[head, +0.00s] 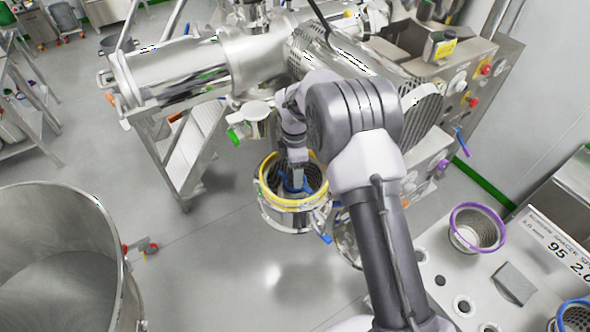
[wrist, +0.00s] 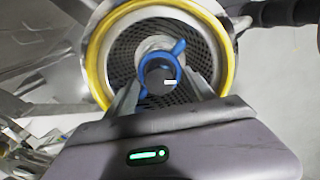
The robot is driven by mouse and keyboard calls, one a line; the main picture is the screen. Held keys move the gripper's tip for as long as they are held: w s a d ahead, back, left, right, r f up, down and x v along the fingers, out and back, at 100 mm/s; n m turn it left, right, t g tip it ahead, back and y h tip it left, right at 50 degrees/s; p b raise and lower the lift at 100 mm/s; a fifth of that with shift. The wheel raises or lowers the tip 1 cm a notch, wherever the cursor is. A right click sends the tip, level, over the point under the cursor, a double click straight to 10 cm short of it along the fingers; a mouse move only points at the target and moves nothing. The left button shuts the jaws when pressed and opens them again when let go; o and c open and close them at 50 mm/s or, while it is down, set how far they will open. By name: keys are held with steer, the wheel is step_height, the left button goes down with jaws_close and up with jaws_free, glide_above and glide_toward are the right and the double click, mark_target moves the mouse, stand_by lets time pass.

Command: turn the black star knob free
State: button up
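No black star knob can be made out in either view. A blue piece with a ring-shaped middle and short arms (wrist: 180,47) sits at the centre of a perforated dark basket (wrist: 205,65) with a yellow rim (wrist: 232,75). In the head view, the blue piece (head: 284,184) shows inside the yellow rim (head: 264,186), partly behind my gripper. My gripper (wrist: 162,82) points into the basket. Its fingers are apart, one at each side of the blue ring. I see no clear contact. A small white mark shows within the ring, and its grey centre is partly hidden.
The basket hangs in a steel housing (head: 290,218) below the large steel machine (head: 180,75). A bench (head: 440,285) at right holds a purple-rimmed basket (head: 478,228) and a grey block (head: 515,283).

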step_height(320, 180, up, 18)
steer(key=shift+f, duration=0.25)
stand_by(0.5)
